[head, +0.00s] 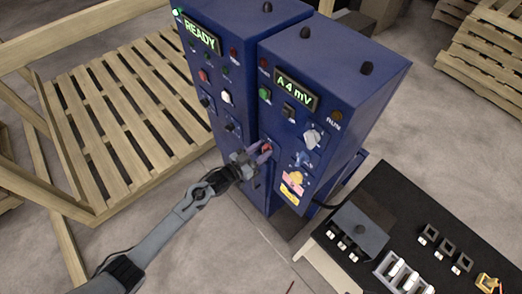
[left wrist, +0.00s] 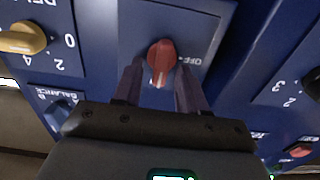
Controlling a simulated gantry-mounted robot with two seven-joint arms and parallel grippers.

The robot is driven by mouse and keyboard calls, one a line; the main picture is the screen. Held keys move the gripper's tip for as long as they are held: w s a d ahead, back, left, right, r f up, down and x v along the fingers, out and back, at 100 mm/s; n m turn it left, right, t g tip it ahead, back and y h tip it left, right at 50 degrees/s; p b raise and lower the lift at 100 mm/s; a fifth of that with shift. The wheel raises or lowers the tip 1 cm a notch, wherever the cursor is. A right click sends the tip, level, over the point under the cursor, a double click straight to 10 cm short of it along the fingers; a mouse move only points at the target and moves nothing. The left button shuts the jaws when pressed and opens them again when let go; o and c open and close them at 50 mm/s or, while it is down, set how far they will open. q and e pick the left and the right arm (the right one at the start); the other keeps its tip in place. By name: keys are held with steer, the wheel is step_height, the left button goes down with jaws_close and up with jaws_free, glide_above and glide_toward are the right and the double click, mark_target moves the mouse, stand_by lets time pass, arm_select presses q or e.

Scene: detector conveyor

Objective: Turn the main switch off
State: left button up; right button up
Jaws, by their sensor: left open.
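The main switch is a red rotary knob (left wrist: 161,60) on a blue panel in the left wrist view. Its paler grip points down in that picture, and a white OFF label (left wrist: 193,61) is to its right. In the head view the red knob (head: 267,147) is low on the blue cabinets, partly hidden by my gripper. My left gripper (head: 258,153) is open, and its fingertips are at the knob. In the left wrist view the two fingers (left wrist: 160,76) lie on either side of the knob; contact cannot be told. My right gripper is not in view.
Two blue cabinets (head: 350,75) carry a READY display (head: 201,35) and an A4mV display (head: 295,92). A black-topped table (head: 410,210) stands right; a wooden pallet (head: 125,120) lies left.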

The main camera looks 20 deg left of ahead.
arm_select(q)
steer(key=c, duration=0.7)
steer(key=shift+o, duration=0.2)
steer(key=shift+n, duration=0.4)
steer(key=shift+w+a+f+n+p, duration=0.15)
steer(key=shift+n+p, duration=0.8)
steer(key=shift+n, duration=1.9)
steer(key=shift+a+f+n+p, duration=0.2)
steer(key=shift+n+p, duration=0.7)
steer(key=shift+n, duration=2)
steer(key=shift+w+a+f+n+p, duration=0.15)
steer(key=shift+n+p, duration=0.8)
steer(key=shift+n, duration=1.9)
steer(key=shift+f, duration=0.1)
steer(key=o, duration=0.7)
steer(key=shift+c, duration=0.2)
